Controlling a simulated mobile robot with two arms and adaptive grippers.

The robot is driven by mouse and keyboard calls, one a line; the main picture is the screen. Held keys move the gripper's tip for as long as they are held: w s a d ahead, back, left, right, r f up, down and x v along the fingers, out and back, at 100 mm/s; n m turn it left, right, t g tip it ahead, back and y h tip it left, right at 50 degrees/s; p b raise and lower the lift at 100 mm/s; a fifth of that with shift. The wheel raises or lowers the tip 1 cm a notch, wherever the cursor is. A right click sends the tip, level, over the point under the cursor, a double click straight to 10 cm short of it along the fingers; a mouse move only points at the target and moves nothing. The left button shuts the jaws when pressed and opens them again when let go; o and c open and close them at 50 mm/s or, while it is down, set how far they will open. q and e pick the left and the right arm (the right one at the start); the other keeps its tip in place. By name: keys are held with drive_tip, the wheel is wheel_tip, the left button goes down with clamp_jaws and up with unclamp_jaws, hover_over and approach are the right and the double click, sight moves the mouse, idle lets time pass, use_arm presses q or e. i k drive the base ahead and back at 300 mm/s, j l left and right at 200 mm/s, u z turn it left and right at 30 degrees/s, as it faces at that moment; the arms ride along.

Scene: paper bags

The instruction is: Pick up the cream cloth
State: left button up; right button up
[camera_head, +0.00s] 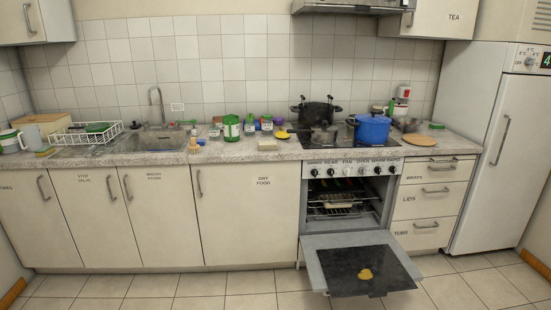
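A small cream, flat, block-like thing (267,144), which looks like the folded cream cloth, lies near the front edge of the countertop, left of the hob. It is small in the picture, so its material is hard to make out. Nothing covers it and nothing is touching it from above. Neither of my grippers is in the head view.
The oven door (326,259) hangs open into the floor space, with a yellow thing (365,274) on it. A green-and-white tin (231,127) stands behind and left of the cream thing. A black pot (316,111) and blue pot (371,128) stand on the hob.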

sight(271, 146)
drive_tip(key=i, duration=1.65)
